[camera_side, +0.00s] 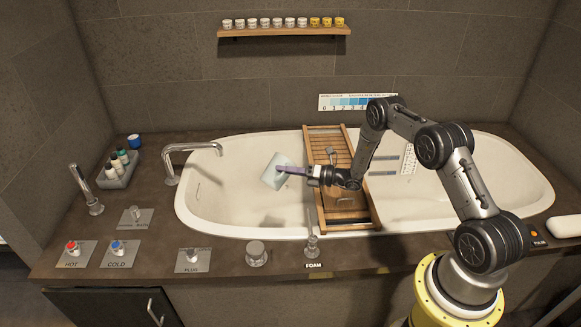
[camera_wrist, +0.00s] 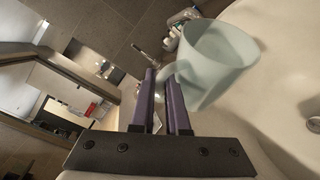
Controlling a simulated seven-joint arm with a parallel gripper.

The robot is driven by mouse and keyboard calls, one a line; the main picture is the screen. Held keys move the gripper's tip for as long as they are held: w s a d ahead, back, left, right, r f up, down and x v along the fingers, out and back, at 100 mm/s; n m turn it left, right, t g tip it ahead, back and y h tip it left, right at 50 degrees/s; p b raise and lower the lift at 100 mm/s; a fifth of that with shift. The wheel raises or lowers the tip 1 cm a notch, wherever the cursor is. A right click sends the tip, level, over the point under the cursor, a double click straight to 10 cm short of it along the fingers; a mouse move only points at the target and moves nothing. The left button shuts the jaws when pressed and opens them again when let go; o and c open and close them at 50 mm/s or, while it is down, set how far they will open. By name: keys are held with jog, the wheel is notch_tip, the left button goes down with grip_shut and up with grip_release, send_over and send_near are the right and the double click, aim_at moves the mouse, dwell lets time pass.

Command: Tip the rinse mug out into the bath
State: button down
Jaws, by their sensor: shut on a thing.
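The rinse mug (camera_side: 275,171) is a pale, bluish-white mug held in the air over the left part of the bath (camera_side: 228,216). It is tilted in the side view. My gripper (camera_side: 282,169) reaches it from the right, with its fingers shut on the mug. In the wrist view, the mug (camera_wrist: 224,58) shows at the upper right with its handle toward the purple fingers (camera_wrist: 162,84). The handle's contact with the fingertips is partly hidden. I cannot tell whether liquid is in the mug or flowing out.
A wooden bath rack (camera_side: 325,143) spans the bath beneath my arm. A curved tap (camera_side: 190,149) overhangs the bath's left end. Several control knobs line the front deck, including the foam pump (camera_side: 312,246). A grey tray (camera_side: 118,170) of bottles stands at left.

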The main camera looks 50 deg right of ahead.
aim_at(281, 177)
jog(key=a+n, duration=0.2)
jog(key=n+g+h, duration=0.1)
jog(key=shift+a+f, duration=0.3)
jog(key=shift+a, duration=0.1)
jog(key=n+h, duration=0.1)
jog(key=f+n+g+h, duration=0.1)
jog(key=n, duration=0.1)
jog(key=f+n+h, duration=0.1)
jog(key=n, duration=0.1)
jog(key=shift+d+h, duration=0.4)
